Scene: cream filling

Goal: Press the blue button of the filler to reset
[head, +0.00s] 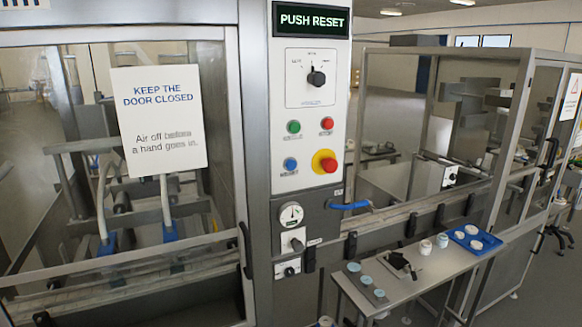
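The blue button (290,164) sits on the filler's pale control panel (310,110), at the lower left of the button group. Nothing covers it. A green button (294,127) is above it, a red button (327,123) is above right, and a red emergency stop on a yellow ring (324,162) is to its right. The display (311,19) above the panel reads "PUSH RESET". A black rotary selector (316,78) is below the display. Neither of my grippers shows in the head view.
A clear door with a "keep the door closed" sign (158,122) is left of the panel. A gauge (291,214) and a blue-handled valve (348,205) are below the panel. A side table (425,281) at lower right carries a blue tray (473,237) and small containers.

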